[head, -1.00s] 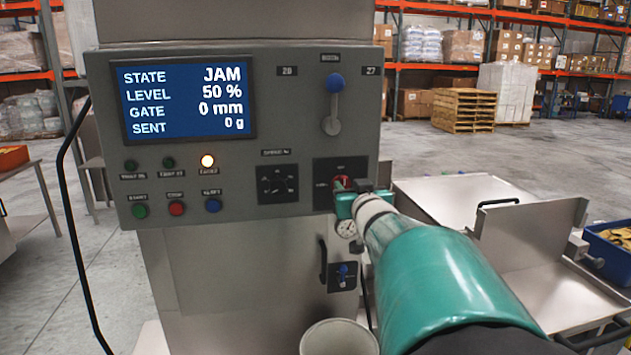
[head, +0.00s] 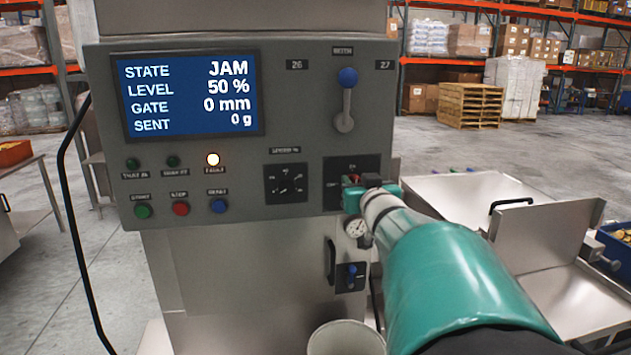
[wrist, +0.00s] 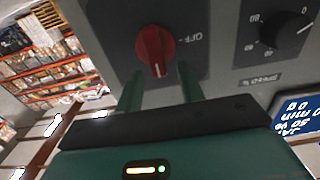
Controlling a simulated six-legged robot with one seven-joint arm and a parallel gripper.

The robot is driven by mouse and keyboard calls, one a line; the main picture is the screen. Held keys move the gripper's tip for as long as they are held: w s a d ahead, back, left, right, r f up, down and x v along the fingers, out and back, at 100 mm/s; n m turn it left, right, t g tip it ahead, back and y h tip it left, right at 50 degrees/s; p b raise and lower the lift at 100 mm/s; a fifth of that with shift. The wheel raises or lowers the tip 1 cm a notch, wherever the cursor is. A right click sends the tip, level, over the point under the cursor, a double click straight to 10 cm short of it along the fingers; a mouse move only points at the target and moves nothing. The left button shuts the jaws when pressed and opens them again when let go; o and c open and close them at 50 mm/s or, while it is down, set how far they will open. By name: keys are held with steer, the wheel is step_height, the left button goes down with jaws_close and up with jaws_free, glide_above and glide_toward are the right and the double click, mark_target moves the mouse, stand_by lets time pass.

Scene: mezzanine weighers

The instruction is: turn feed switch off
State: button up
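The feed switch is a red rotary knob (wrist: 155,48) with a white mark, on a dark plate of the grey control panel. In the wrist view its mark points toward my gripper, and the word OFF stands to its right, reading upside down. In the head view the red knob (head: 352,179) is mostly hidden by my gripper. My gripper (wrist: 160,76) is open, its two green fingers apart, with tips on either side of the knob's near end. I cannot tell whether they touch it. The gripper (head: 352,192) is close to the panel in the head view.
The screen (head: 188,95) reads STATE JAM, LEVEL 50 %, GATE 0 mm, SENT 0 g. A gauge (head: 357,227) hangs just below.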

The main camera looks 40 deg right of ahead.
steer(key=shift+d+f, duration=0.1)
steer(key=shift+w, duration=0.15)
steer(key=c, duration=0.3)
jaws_close()
steer(key=shift+n, duration=0.3)
steer(key=shift+w+a+f+n, duration=0.15)
steer(key=shift+a+f+n, duration=0.2)
steer(key=shift+n, duration=2.5)
steer(key=shift+w+a+f+n, duration=0.2)
steer(key=shift+a+f+n, duration=0.15)
steer(key=shift+n, duration=2.55)
steer(key=shift+w+a+f+n, duration=0.15)
steer(key=shift+a+f+n, duration=0.15)
steer(key=shift+n, duration=2.55)
steer(key=shift+f, duration=0.1)
